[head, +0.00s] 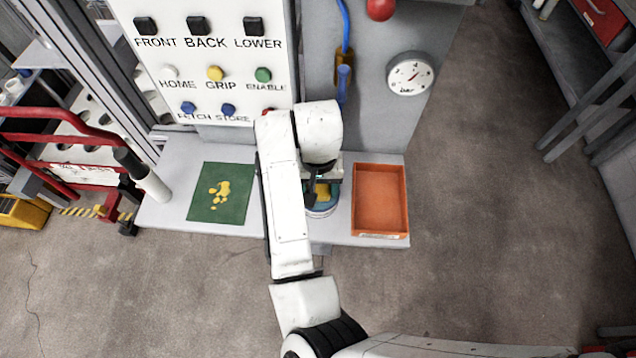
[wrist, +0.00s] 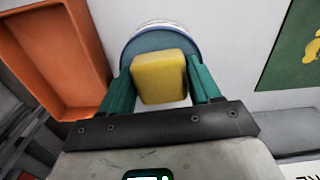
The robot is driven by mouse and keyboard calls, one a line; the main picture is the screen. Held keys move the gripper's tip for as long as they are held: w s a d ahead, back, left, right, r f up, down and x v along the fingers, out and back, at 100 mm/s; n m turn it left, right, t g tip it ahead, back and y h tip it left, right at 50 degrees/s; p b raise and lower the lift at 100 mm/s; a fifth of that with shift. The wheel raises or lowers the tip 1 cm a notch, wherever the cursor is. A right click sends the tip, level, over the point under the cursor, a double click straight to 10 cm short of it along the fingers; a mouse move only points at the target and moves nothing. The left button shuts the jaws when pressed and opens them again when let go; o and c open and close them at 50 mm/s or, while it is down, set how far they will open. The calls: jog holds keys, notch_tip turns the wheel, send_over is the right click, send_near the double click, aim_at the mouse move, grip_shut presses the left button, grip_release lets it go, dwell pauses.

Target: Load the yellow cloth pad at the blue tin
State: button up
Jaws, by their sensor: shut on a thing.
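The yellow cloth pad (wrist: 160,78) is between the green fingers of my gripper (wrist: 158,72) in the wrist view. The gripper is shut on it. The blue tin (wrist: 146,43) is round with a pale rim and shows just beyond the pad, which overlaps it in this view. In the head view the tin (head: 322,211) stands on the grey bench under my gripper, and the pad (head: 323,191) shows over it, partly hidden by my arm. I cannot tell whether the pad touches the tin.
An orange tray (head: 380,199) lies right of the tin. A green mat (head: 236,212) with a yellow splash lies to the left on the bench (head: 170,200). A panel of labelled buttons (head: 215,60) and a gauge (head: 409,75) stand behind.

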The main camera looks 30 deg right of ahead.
aim_at(318, 186)
jog(key=shift+r+p, duration=1.8)
jog(key=shift+r, duration=1.6)
jog(key=shift+a, duration=0.1)
